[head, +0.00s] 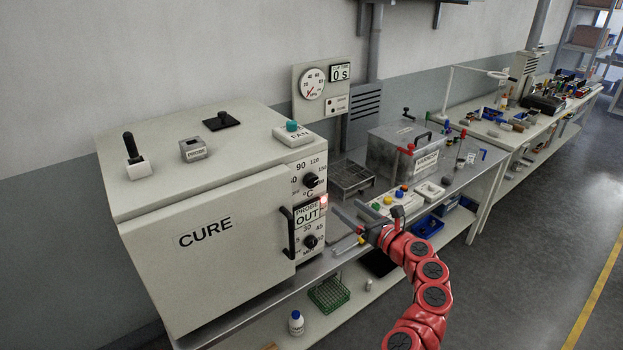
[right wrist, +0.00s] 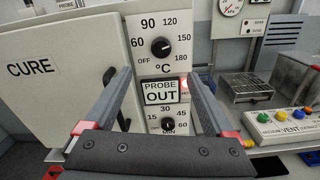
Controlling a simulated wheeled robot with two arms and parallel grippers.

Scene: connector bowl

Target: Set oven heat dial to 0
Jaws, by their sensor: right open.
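The oven (head: 205,215) is a large off-white box marked CURE, with its door shut. Its heat dial (head: 311,180) is a black knob on the front panel, ringed by OFF, 60, 90, 120, 150 and 180 with °C below. The heat dial shows larger in the right wrist view (right wrist: 161,47), where its exact pointer setting is too small to read surely. My right gripper (head: 346,222) is open and empty, in front of and to the right of the panel. In the right wrist view its fingers (right wrist: 160,80) frame the panel, apart from the dial. My left gripper is not in view.
A lit PROBE OUT sign (head: 307,213) and a MIN timer dial (head: 310,241) sit below the heat dial. A black door handle (head: 288,232) stands left of them. A box with coloured buttons (head: 393,201) and a wire rack (head: 352,178) stand to the right.

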